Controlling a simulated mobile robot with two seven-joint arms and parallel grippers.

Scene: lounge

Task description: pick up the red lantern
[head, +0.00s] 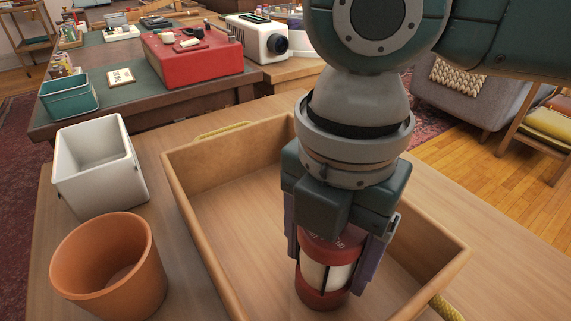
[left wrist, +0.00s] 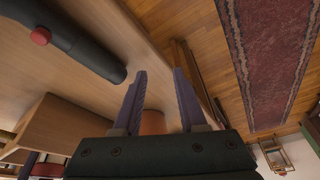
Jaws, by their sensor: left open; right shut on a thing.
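The red lantern (head: 322,299) has a red top and base with a pale band between them. It stands upright inside a wooden tray (head: 213,254) with rope handles. My right gripper (head: 334,262) points down over it, its fingers shut on the lantern's two sides. Whether the lantern's base touches the tray floor I cannot tell. The gripper body hides part of its top. My left gripper (left wrist: 160,100) is open and empty in the left wrist view, and is not in the head view.
A terracotta pot (head: 92,262) and a white bin (head: 83,165) stand left of the tray. Behind is a desk with a red box (head: 190,62), a teal basket (head: 67,97) and a white projector (head: 256,38). A grey armchair (head: 466,85) is at the right. The tray's left part is empty.

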